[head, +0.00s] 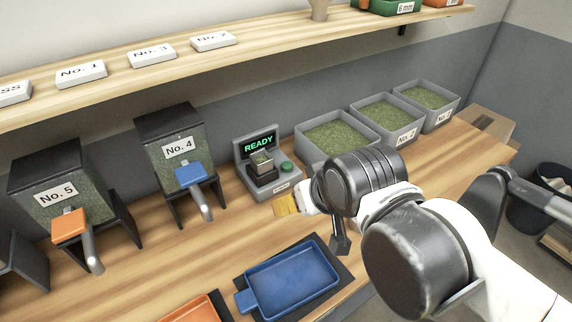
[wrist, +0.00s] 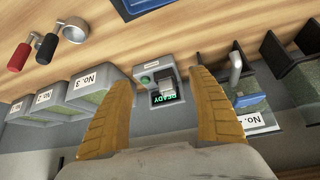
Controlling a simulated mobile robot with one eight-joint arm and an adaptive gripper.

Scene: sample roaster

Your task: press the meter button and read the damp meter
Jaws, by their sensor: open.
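The damp meter (head: 262,186) is a grey device on the wooden counter, with a dark screen (head: 258,144) reading "READY" in green. A round green button (head: 287,167) sits on its right side.
Hoppers No. 5 (head: 50,172) and No. 4 (head: 172,130) stand left of the meter. Grey bins of green beans (head: 342,135) stand to its right. A blue tray (head: 290,277) lies on the counter's front. A shelf (head: 120,72) with label blocks runs above.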

